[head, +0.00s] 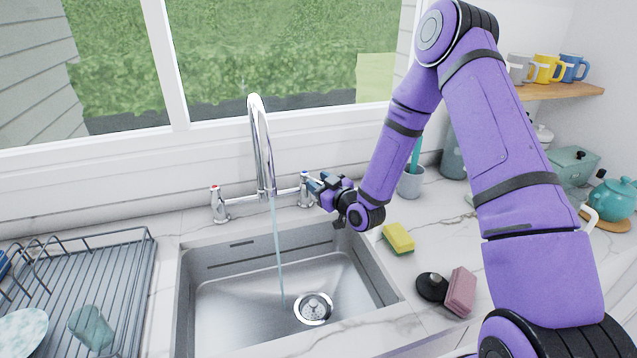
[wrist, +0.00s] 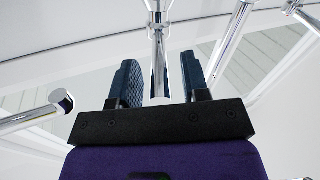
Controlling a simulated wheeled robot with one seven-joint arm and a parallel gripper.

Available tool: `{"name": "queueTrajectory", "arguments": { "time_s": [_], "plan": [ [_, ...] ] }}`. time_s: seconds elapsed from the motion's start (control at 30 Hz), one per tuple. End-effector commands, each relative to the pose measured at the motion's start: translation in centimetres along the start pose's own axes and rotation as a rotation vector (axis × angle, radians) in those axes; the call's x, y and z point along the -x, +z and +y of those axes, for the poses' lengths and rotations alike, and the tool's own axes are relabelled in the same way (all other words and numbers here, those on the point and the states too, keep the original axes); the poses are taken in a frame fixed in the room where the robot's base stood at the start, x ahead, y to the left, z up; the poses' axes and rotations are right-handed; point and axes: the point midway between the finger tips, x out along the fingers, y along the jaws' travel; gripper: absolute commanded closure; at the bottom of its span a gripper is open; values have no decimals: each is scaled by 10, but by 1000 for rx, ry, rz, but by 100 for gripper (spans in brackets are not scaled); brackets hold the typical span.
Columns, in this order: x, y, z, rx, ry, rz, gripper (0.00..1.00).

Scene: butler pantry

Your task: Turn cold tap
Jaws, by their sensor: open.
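A chrome faucet (head: 262,150) with a tall curved spout stands behind the sink, and a thin stream of water (head: 279,250) falls from it. The cold tap (head: 305,192) is the right-hand one of its two taps; the left tap (head: 219,204) has a red mark. My gripper (head: 316,186) is at the cold tap, from the right, and hides part of it. In the wrist view my gripper's two dark fingers (wrist: 160,78) are apart, with a chrome post (wrist: 158,45) showing between them. I cannot tell whether they touch it.
The steel sink (head: 240,312) lies below the faucet. A yellow sponge (head: 398,238), a black stopper (head: 432,287) and a pink sponge (head: 460,291) lie on the counter to its right. A dish rack (head: 130,262) stands on the left. A grey cup (head: 411,183) stands behind my arm.

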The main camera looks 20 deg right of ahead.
Motion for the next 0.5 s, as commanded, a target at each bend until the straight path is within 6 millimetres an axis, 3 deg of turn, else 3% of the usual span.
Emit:
{"name": "queueTrajectory", "arguments": {
  "time_s": [0.33, 0.37, 0.5],
  "plan": [
    [-5, 0, 0, 0, 1, 0, 58],
    [-5, 0, 0, 0, 1, 0, 60],
    [-4, 0, 0, 0, 1, 0, 92]
  ]
}}
